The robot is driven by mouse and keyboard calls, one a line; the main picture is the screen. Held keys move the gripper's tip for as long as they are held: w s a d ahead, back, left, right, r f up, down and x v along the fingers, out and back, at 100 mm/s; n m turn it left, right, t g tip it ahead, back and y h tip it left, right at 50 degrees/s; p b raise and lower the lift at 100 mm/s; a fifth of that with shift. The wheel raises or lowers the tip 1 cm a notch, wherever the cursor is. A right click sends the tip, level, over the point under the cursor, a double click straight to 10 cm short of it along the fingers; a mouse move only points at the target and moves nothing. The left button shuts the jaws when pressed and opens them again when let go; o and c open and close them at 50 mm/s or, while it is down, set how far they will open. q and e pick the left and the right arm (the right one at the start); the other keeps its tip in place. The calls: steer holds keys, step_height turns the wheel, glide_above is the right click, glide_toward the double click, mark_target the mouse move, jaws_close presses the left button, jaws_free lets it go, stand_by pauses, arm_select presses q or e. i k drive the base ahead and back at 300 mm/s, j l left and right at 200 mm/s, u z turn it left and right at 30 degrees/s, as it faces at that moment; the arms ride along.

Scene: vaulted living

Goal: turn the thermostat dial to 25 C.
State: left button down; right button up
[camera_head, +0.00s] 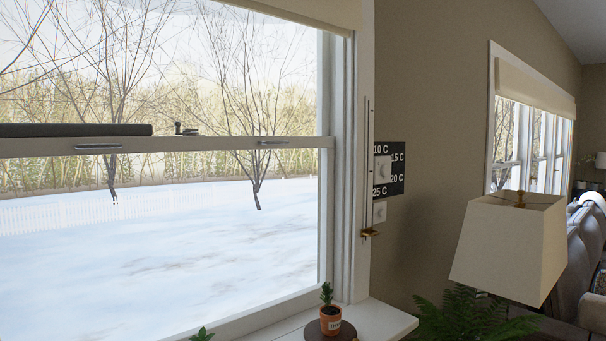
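The thermostat (398,186) is a dark panel on the beige wall, just right of the window frame. White labels read 10 C at the top left, 15 C and 20 C down the right side, and 25 C at the bottom left. A pale dial (382,170) sits on the panel's left part; it is too small to tell where it points. Neither of my grippers shows in the head view.
A large window (160,232) fills the left. Its sill (378,322) holds a small potted plant (331,318) on a dark round base. A lamp with a cream shade (508,245) and a fern (460,316) stand at the lower right. A grey sofa (585,250) is further back.

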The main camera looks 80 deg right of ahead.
mark_target(384, 172)
steer(key=z, duration=3)
steer(key=i+l+z, duration=0.2)
steer(key=i, duration=0.3)
